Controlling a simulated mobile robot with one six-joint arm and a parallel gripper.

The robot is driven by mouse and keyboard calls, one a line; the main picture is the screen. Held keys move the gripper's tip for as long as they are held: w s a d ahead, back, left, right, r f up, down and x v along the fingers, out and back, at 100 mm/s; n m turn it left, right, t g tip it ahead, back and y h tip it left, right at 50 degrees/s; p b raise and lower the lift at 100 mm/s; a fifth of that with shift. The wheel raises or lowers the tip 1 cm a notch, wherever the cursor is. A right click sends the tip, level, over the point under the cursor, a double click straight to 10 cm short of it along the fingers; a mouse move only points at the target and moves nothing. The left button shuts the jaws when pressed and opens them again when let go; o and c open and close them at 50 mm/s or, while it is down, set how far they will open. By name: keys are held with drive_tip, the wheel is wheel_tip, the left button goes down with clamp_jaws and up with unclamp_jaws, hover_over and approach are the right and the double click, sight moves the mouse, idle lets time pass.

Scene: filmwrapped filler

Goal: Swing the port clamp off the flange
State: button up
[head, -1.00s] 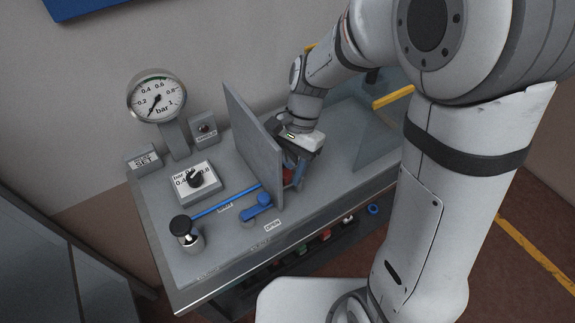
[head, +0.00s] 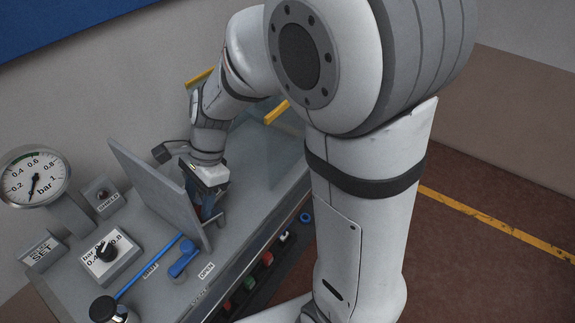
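My gripper (head: 209,203) points down just to the right of an upright grey panel (head: 158,193) on the bench. Its fingers are partly hidden, with something blue and dark at their tips. I cannot tell whether they are open, shut or holding anything. Neither the port clamp nor the flange can be made out; the area by the fingers is covered by the panel and the gripper itself. A blue lever (head: 184,258) lies on the bench left of the panel, by an OPEN label (head: 206,270).
A round bar gauge (head: 34,176), a dial box (head: 108,256) and a black-topped knob (head: 104,309) stand at the left of the bench. A blue rod (head: 147,268) runs from the knob to the panel. A clear guard with yellow edges (head: 277,112) stands behind my arm.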

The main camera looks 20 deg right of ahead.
drive_tip(key=v, duration=0.7)
drive_tip(key=s+d+r+n+t+h+p, duration=0.2)
drive_tip(key=s+d+r+n, duration=0.1)
drive_tip(key=s+d+n, duration=0.2)
drive_tip(key=s+d+r+n+t+h+p, duration=0.2)
drive_tip(key=s+d+n, duration=0.3)
drive_tip(key=d+n, duration=0.3)
drive_tip(key=shift+d+r+n+t+p, duration=0.35)
drive_tip(key=shift+d+r+t, duration=0.3)
drive_tip(key=shift+r, duration=0.25)
drive_tip(key=shift+s, duration=0.1)
drive_tip(key=shift+c, duration=0.4)
